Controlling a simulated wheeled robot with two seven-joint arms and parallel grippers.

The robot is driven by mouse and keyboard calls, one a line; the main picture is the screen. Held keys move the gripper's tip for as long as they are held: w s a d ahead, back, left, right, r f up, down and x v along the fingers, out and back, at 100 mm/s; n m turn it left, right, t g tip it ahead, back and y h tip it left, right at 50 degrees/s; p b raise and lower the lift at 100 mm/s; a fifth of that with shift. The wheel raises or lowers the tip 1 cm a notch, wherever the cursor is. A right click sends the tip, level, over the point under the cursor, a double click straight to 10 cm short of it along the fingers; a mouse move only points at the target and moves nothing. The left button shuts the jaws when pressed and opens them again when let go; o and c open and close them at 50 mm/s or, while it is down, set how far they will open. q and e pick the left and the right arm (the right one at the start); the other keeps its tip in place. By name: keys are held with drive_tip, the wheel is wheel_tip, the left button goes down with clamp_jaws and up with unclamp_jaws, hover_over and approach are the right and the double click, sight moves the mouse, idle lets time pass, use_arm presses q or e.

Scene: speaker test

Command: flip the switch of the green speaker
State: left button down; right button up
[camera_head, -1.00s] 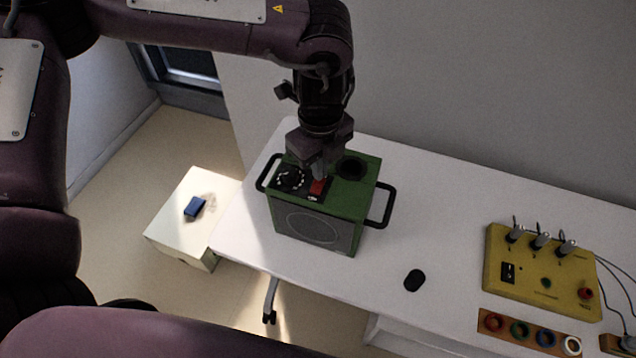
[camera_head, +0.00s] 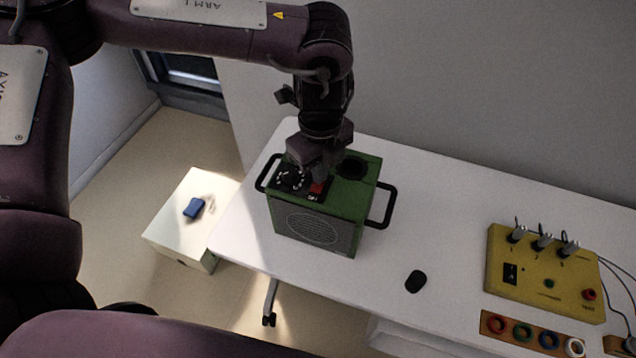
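The green speaker (camera_head: 345,203) stands upright on the white table, with a round grille in front and a dark handle on each side. On its top are a dark dial (camera_head: 291,178), a red switch (camera_head: 318,188) and a round dark opening. My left gripper (camera_head: 314,178) points down from above onto the speaker's top, right at the red switch. It partly covers the switch, and I cannot tell whether it touches it. Its fingertips are too dark and small to tell if they are open or shut. My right gripper does not show.
The white table (camera_head: 450,205) holds a small black object (camera_head: 415,281), a yellow box (camera_head: 540,285) with plugs and cables, and a strip of coloured rings (camera_head: 530,333). A white cabinet (camera_head: 180,235) with a blue object (camera_head: 194,207) stands at left. The tabletop right of the speaker is mostly clear.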

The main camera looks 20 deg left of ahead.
use_arm(q)
drive_tip(key=shift+s, duration=0.1)
wheel_tip(320, 180, up, 7)
drive_tip(key=p, duration=0.6)
drive_tip(key=shift+f, duration=0.1)
idle(0.5)
